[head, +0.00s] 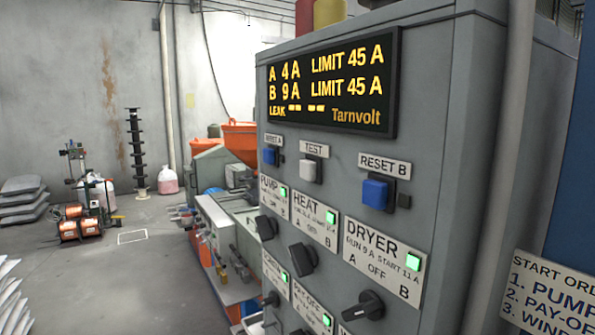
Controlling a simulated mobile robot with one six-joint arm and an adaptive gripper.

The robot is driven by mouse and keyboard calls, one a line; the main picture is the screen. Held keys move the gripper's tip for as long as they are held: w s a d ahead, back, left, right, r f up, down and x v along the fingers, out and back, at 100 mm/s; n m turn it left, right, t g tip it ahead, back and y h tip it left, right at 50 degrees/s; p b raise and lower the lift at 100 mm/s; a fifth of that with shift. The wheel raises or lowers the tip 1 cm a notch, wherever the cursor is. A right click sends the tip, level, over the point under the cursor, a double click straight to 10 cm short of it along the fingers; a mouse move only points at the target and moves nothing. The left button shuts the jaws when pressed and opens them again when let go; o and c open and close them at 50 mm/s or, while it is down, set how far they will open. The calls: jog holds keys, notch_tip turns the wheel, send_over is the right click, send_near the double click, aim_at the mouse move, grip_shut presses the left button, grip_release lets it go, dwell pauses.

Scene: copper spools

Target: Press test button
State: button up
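The grey control cabinet (427,160) fills the right half of the head view, seen at an angle. The white test button (308,170) sits under a "TEST" label (314,150). A blue button (271,155) labelled RESET A is to its left, and a blue RESET B button (376,193) is to its right. The display (333,88) above reads A 4A, B 9A, each with LIMIT 45 A, and LEAK with dashes. My gripper is not in view.
Black rotary knobs (301,260) stick out below the buttons, beside lit green lamps (413,261). Copper spools (82,222) stand farther left. Grey sacks (24,197) lie by the wall. The floor (110,285) between is clear.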

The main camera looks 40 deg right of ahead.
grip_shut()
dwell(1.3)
